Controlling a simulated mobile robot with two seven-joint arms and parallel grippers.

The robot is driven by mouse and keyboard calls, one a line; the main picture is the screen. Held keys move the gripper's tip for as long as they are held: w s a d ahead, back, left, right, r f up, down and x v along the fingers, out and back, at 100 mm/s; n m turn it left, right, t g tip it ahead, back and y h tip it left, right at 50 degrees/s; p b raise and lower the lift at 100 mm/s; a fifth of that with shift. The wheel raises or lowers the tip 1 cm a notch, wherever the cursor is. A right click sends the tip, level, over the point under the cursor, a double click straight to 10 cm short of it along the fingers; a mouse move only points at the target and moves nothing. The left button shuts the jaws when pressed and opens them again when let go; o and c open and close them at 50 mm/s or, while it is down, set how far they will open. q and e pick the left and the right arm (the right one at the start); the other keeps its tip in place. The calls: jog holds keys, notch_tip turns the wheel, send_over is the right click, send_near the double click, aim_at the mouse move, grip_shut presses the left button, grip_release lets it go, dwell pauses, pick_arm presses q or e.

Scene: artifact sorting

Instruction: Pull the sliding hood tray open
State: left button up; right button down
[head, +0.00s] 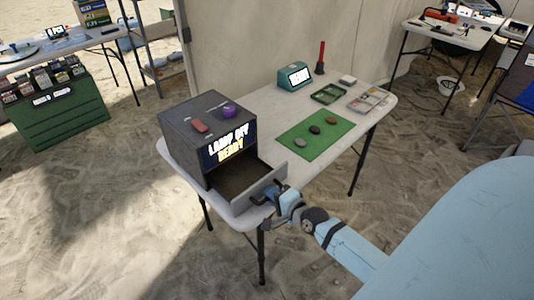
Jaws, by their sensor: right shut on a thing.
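The dark grey hood box (182,136) stands at the left end of the white table, with a lit sign reading "LAMP OFF READY" on its front. Its sliding tray (268,183) is pulled out below the sign, and the part of its floor that shows looks empty. My right gripper (271,194) is at the tray's front, shut on the tray handle (258,200). The fingertips are small and partly hidden. My left gripper is not in view.
A red switch (200,126) and purple knob (229,111) sit on the hood. A green mat (304,150) with three stones, a green tray (328,94), a teal display (290,86) and a red-handled tool (321,58) occupy the table (272,117). Sand surrounds it.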

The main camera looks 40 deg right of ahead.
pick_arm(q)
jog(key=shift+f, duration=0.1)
pick_arm(e)
jog(key=c, duration=1.2)
grip_release()
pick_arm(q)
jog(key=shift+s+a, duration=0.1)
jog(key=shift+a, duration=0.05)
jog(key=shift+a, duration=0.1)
pick_arm(e)
jog(key=shift+s, duration=0.1)
jog(key=shift+s+r, duration=0.1)
jog(key=shift+s, duration=0.25)
jog(key=v, duration=1.2)
jog(key=shift+s, duration=0.4)
